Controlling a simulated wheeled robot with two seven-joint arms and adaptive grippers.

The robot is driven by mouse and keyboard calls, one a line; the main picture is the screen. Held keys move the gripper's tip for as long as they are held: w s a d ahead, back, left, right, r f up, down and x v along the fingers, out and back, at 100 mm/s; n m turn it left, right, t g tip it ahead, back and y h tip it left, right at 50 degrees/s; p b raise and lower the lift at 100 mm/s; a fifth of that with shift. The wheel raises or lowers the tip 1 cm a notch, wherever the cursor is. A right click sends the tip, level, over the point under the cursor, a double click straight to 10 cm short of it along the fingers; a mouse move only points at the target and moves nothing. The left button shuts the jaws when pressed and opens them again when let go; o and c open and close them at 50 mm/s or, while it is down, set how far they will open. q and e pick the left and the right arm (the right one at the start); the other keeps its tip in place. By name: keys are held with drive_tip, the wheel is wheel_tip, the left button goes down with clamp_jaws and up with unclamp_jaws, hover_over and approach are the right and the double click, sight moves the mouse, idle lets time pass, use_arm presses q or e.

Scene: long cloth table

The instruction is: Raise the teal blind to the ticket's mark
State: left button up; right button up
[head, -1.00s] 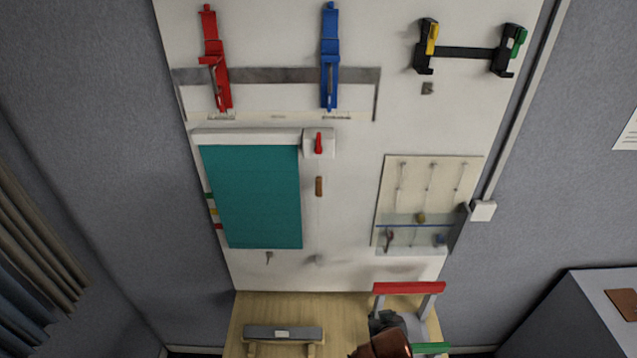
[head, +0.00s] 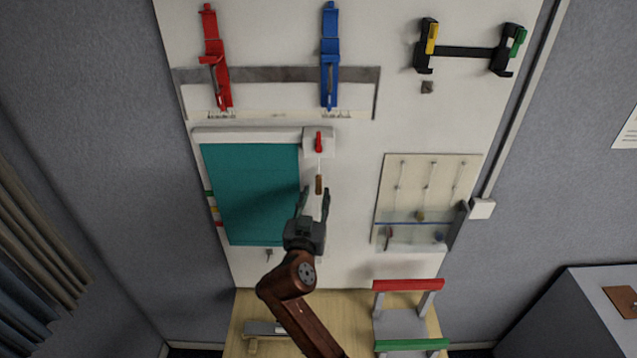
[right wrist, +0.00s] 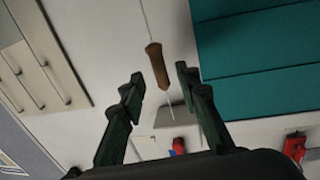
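The teal blind (head: 250,185) hangs on the white board, with its lower edge low and partly behind my right gripper. Green, yellow and red marks (head: 211,209) run down its left side. A wooden pull handle (head: 319,184) hangs on a thin cord to the right of the blind, below a white housing with a red lever (head: 318,143). My right gripper (head: 315,192) is open just below the handle. In the right wrist view the handle (right wrist: 157,65) shows beyond and between the spread fingertips (right wrist: 160,78). My left gripper is out of view. I cannot make out a ticket.
Red (head: 215,60) and blue (head: 329,60) clamp-like fixtures are mounted above the blind. A clear-fronted panel with hanging cords (head: 430,185) is on the right. A red-and-green-railed stand (head: 405,325) and a grey block (head: 262,328) rest on the wooden table below.

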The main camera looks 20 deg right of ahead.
sight(318, 187)
drive_tip(key=p+x, duration=0.1)
drive_tip(key=x, duration=0.3)
drive_tip(key=shift+r, duration=0.1)
drive_tip(key=shift+w+d+p, duration=0.25)
drive_tip(key=shift+w+p, duration=0.05)
drive_tip(key=shift+w, duration=0.3)
drive_tip(key=shift+c, duration=0.5)
clamp_jaws()
